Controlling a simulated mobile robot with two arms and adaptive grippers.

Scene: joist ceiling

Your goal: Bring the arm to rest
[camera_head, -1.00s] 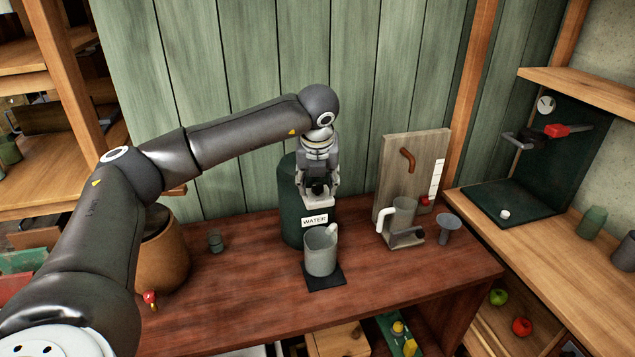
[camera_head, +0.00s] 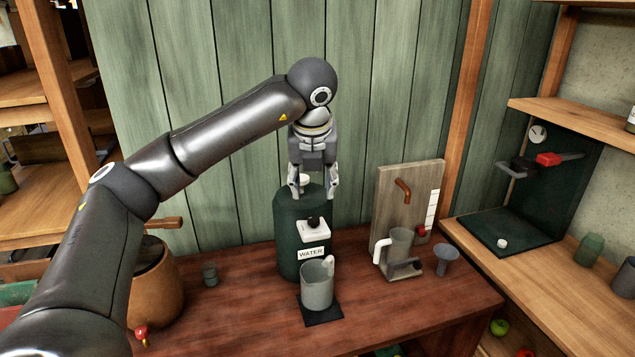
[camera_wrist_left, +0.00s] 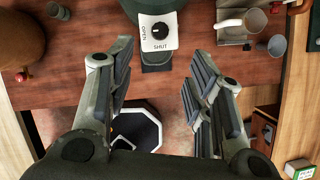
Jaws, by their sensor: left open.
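My left gripper (camera_head: 315,192) hangs from the raised left arm, fingers pointing down, open and empty. It is above and in front of the top of a dark green water dispenser (camera_head: 290,225). The dispenser carries a WATER label and a white valve plate with a black knob (camera_head: 313,222). The gripper is apart from the knob. In the left wrist view the knob (camera_wrist_left: 159,30) sits on a plate marked OPEN and SHUT, beyond the spread fingers (camera_wrist_left: 160,62). A grey mug (camera_head: 317,287) stands upright under the dispenser on a dark mat (camera_head: 322,313). My right gripper is not in view.
On the wooden table (camera_head: 245,310) are a small green glass (camera_head: 210,275), a brown pot (camera_head: 155,285) at left, and a board (camera_head: 415,195) with a pitcher (camera_head: 398,245) and funnel (camera_head: 446,260) at right. A shelf (camera_head: 575,120) juts out at right. Open space lies above the table.

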